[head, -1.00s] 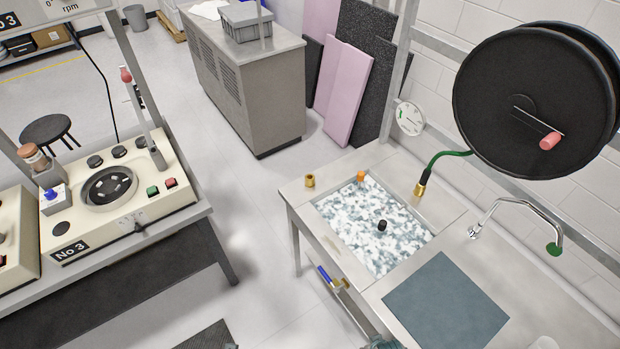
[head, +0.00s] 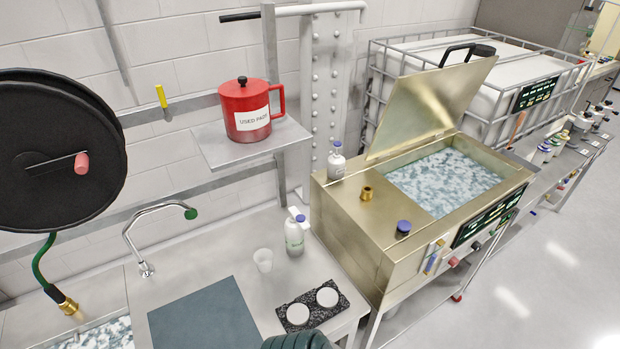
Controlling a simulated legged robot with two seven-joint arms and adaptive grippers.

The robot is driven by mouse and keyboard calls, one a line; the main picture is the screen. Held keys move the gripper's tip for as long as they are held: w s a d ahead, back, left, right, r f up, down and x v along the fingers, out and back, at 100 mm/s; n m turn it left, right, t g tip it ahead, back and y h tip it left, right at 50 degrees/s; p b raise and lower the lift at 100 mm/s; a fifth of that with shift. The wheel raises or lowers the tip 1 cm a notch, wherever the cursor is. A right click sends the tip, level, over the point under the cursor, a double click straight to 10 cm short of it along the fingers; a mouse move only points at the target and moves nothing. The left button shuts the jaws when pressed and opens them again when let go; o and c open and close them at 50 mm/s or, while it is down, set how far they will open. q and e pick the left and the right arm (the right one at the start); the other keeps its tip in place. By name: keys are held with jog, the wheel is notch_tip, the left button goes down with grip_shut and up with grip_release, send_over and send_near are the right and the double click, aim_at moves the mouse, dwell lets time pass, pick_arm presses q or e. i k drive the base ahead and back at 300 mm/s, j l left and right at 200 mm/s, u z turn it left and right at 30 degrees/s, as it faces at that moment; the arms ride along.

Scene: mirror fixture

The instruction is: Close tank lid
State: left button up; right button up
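The tank (head: 372,238) is a brass-coloured box on a wheeled stand, right of the middle in the head view. Its lid (head: 425,105) stands open, tilted up and back from the opening, with a black handle (head: 467,50) at its upper edge. The opening shows mottled white and blue-grey contents (head: 443,180). Neither gripper shows. A dark green ribbed part at the bottom edge is cut off, and I cannot tell what it is.
A white bottle (head: 336,162), a brass fitting (head: 367,193) and a blue-capped port (head: 403,227) are on the tank's top, left of the opening. A red pot (head: 250,112) sits on a wall shelf. A caged white container (head: 400,60) stands behind. Floor is clear at right.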

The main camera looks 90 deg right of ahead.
aim_at(420, 106)
jog(key=z, duration=3.85)
jog(key=l, duration=0.15)
